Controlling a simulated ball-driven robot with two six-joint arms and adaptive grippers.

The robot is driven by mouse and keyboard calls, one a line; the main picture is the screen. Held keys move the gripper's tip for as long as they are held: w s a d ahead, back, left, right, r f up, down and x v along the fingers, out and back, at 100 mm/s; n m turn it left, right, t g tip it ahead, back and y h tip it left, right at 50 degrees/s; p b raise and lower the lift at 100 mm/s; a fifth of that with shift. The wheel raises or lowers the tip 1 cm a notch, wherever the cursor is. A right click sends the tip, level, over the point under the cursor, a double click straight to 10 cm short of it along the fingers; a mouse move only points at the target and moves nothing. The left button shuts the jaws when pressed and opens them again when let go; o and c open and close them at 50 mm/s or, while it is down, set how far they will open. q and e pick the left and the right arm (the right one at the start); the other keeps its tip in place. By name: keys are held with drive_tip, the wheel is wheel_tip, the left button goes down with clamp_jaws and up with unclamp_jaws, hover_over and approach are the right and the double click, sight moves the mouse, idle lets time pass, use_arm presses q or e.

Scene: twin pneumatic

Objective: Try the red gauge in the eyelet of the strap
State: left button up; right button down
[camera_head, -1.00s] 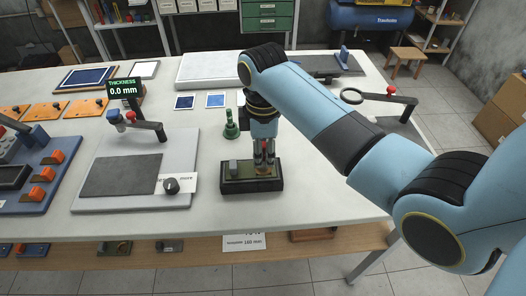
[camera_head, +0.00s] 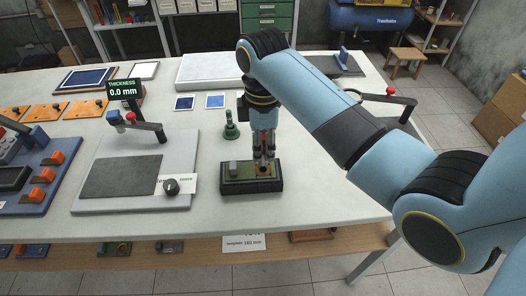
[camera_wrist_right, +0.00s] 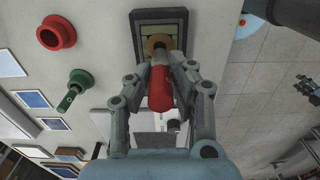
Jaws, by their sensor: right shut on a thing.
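The red gauge (camera_wrist_right: 160,88) is between the fingers of my right gripper (camera_wrist_right: 162,65), which is shut on it. The olive strap (camera_wrist_right: 144,27) lies on a dark block (camera_head: 237,188). Its brass eyelet (camera_wrist_right: 152,42) shows just beyond the gauge's far end. The fingers hide that end, so I cannot tell whether it is inside the eyelet or above it. In the head view my right gripper (camera_head: 263,155) points down over the block's right part. A small dark gripper, seemingly my left (camera_wrist_right: 306,87), shows over the floor in the wrist view with its fingers apart.
A green gauge in its stand (camera_head: 231,126) is behind the block. A red flanged holder (camera_wrist_right: 56,33) stands on the table, hidden in the head view. The thickness tester (camera_head: 120,172) with a black knob (camera_head: 171,186) is to the left. The table's front edge is close.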

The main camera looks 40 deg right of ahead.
sight(263, 137)
drive_tip(key=shift+r, duration=2.15)
